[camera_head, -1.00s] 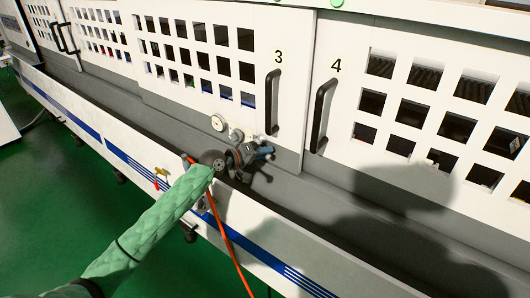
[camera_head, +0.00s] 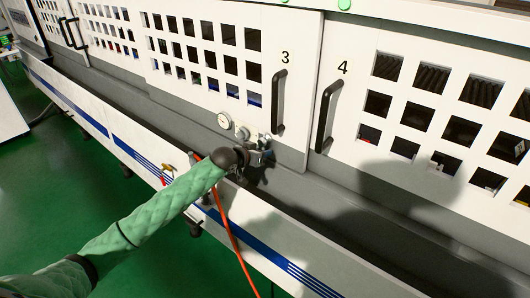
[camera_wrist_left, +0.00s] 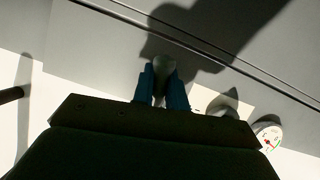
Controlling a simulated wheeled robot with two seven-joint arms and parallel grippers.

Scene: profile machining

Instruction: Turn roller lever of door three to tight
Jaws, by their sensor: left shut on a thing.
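Door three (camera_head: 215,50) is a white panel with square windows, a black handle and the number 3. Below it is a grey fixture with a round gauge (camera_head: 224,120) and a pale knob (camera_head: 242,132). My left gripper (camera_head: 262,150) is at this fixture, right of the gauge. In the left wrist view, the blue fingers (camera_wrist_left: 162,88) are shut on the roller lever (camera_wrist_left: 163,64), whose rounded grey end shows between them. The gauge (camera_wrist_left: 268,134) and part of the knob (camera_wrist_left: 222,104) show at right there. My wrist hides much of the lever in the head view. My right gripper is out of view.
Door four (camera_head: 430,60), with its black handle (camera_head: 327,116), is at the right. A grey ledge runs below the doors.

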